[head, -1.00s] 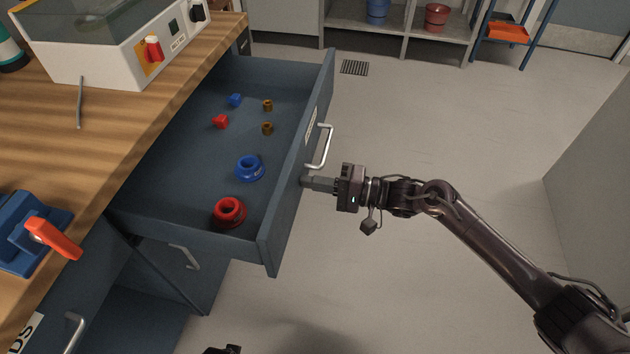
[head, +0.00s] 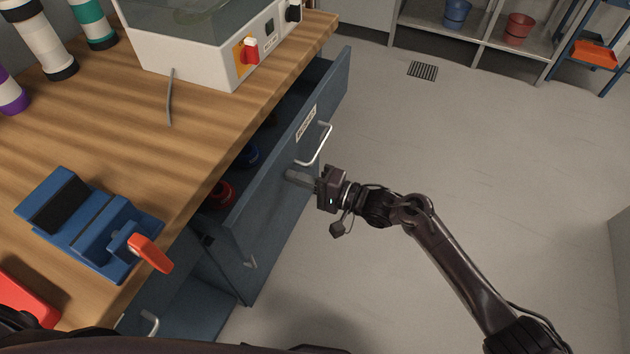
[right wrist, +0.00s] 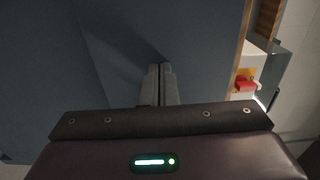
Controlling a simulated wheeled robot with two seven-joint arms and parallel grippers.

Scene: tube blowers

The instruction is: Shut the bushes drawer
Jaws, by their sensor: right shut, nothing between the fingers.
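The bushes drawer (head: 262,200) is a dark blue-grey drawer under the wooden bench, partly pulled out. Its front carries a white label (head: 306,124) and a silver bar handle (head: 318,145). A red bush (head: 221,193) and a blue bush (head: 249,155) show in the narrow gap between bench edge and drawer front. My right gripper (head: 290,176) is shut and empty, its fingertips at the drawer front just below the handle. In the right wrist view the shut fingers (right wrist: 159,70) point at the blue-grey front; contact is hard to tell. My left gripper is not in view.
A blue vise (head: 90,225) with an orange handle (head: 150,253) sits on the wooden bench (head: 120,140), beside a white machine (head: 205,55) with a red switch. Another silver handle (head: 140,322) is below the bench edge. The floor right of the drawer is clear.

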